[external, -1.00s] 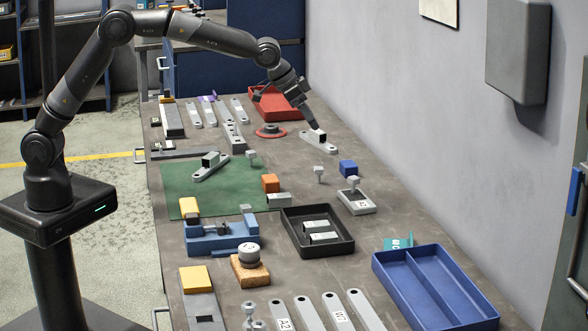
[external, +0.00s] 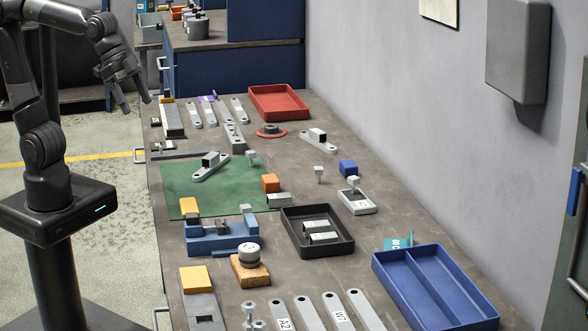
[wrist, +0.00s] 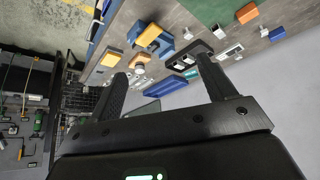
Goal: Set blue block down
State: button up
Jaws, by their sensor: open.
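The blue block (external: 348,168) sits on the grey-brown bench top, right of the green mat (external: 222,183) and just behind a small pale tray with a grey post (external: 355,200). Nothing touches the block from above. In the wrist view the blue block (wrist: 278,33) is small, near the upper right. My gripper (external: 135,104) hangs in the air beyond the bench's left edge, far from the block. Its two fingers stand apart with nothing between them, which also shows in the wrist view (wrist: 163,75).
An orange block (external: 270,183) lies left of the blue block. A black tray (external: 290,232) holds grey pieces. A divided blue tray (external: 405,258) is at the front right, a red tray (external: 278,90) at the back. Bare bench surrounds the block; the wall is to the right.

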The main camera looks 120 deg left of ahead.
jog(key=s+d+f+m, duration=0.1)
jog(key=s+d+f, duration=0.1)
jog(key=s, duration=0.3)
jog(key=s+d+f, duration=0.3)
jog(key=s, duration=0.3)
jog(key=shift+m+h, duration=0.4)
jog(key=shift+d+r, duration=0.1)
dwell(0.3)
